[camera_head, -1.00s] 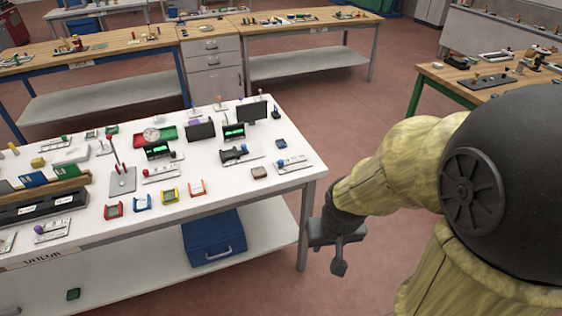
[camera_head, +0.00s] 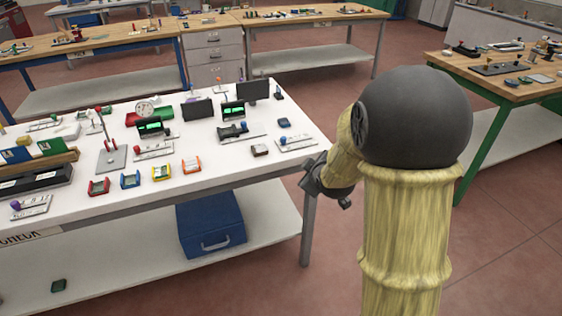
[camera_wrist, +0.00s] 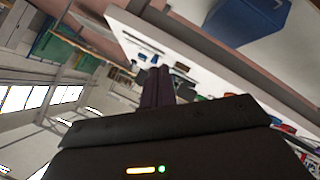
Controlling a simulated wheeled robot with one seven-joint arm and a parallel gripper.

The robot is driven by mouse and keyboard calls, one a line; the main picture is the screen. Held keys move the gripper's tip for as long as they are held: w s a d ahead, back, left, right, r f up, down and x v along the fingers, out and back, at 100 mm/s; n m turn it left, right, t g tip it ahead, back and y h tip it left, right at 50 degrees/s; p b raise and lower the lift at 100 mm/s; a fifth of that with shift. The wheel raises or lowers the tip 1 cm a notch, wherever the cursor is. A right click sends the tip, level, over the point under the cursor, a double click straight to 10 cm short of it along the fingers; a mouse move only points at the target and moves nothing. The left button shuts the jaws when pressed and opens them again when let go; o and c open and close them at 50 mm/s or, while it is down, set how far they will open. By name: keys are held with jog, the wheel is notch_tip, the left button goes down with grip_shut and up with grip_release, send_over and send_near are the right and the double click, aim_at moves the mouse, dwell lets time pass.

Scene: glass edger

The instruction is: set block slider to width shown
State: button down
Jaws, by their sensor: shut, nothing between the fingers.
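Several slider strips lie on the white table (camera_head: 255,185). One with a blue knob (camera_head: 297,142) is near the right edge. A red-knobbed slider (camera_head: 153,150) and a purple-knobbed slider (camera_head: 30,206) lie farther left. I cannot tell which is the block slider. Two displays, a left one (camera_head: 151,127) and a right one (camera_head: 233,110), glow green; their text is too small to read. My gripper (camera_head: 345,203) is by the table's right front corner. In the wrist view its dark fingers (camera_wrist: 156,87) are together and empty.
A blue case (camera_head: 211,225) sits on the lower shelf. A green-legged bench (camera_head: 505,80) stands to the right. Open floor lies between.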

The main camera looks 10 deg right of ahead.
aim_at(281, 153)
jog(key=w+a+f+n+t+y+b, duration=0.5)
jog(key=w+f+n+b, duration=0.3)
jog(key=w+n+b, duration=0.3)
jog(key=shift+w+a+f+n+t+b, duration=0.15)
jog(key=shift+w+a+n+t+b, duration=0.05)
jog(key=shift+a+n+t+b, duration=0.35)
jog(key=shift+w+a, duration=0.1)
jog(key=shift+w, duration=0.05)
jog(key=x, duration=1)
jog(key=shift+a, duration=0.15)
jog(key=d, duration=0.1)
jog(key=w+d, duration=0.1)
jog(key=shift+w+d, duration=0.15)
jog(key=shift+d, duration=0.15)
jog(key=shift+w+d, duration=0.3)
jog(key=shift+d, duration=0.15)
